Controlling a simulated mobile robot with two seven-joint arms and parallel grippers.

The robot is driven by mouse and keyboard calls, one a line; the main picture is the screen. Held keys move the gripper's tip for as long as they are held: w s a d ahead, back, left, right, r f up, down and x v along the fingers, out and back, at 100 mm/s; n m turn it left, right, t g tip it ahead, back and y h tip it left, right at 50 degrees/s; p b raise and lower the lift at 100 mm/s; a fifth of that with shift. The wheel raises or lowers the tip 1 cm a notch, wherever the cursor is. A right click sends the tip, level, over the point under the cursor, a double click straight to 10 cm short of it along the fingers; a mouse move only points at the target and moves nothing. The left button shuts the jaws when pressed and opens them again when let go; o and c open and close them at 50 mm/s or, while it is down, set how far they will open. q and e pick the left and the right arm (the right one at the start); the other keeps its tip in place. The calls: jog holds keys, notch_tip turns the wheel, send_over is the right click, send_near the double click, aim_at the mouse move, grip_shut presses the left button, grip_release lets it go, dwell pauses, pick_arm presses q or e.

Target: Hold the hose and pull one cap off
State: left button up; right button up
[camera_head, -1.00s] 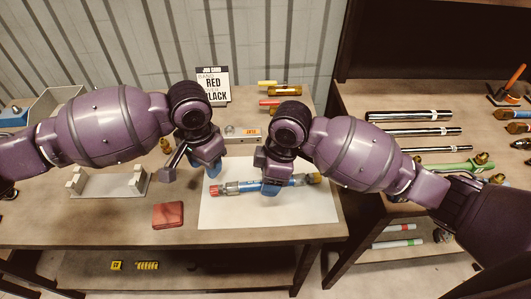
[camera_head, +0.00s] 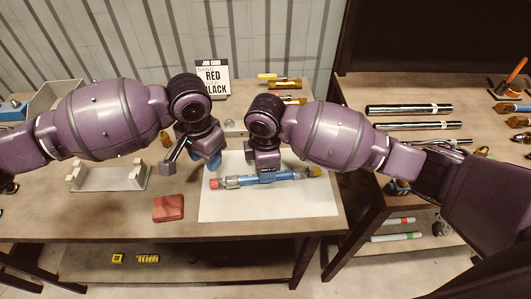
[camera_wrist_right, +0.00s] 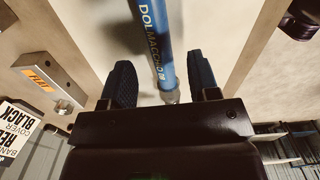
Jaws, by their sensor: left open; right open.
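The blue hose (camera_head: 290,178) lies across the white sheet on the table, with a red cap (camera_head: 214,183) at its left end and a yellow cap (camera_head: 315,171) at its right end. My right gripper (camera_head: 268,178) is over the middle of the hose. In the right wrist view the hose (camera_wrist_right: 152,40) runs between the open fingers (camera_wrist_right: 161,82), with gaps showing on both sides. My left gripper (camera_head: 206,163) is open and empty, above and behind the red-capped end, apart from it.
A red block (camera_head: 168,208) lies left of the white sheet (camera_head: 270,207). A grey bracket stand (camera_head: 108,179) is further left. A job card (camera_head: 212,78) stands at the back. A side table at right holds metal tubes (camera_head: 410,109).

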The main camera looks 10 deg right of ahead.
jog(key=shift+f, duration=2.15)
jog(key=shift+c, duration=0.4)
grip_shut()
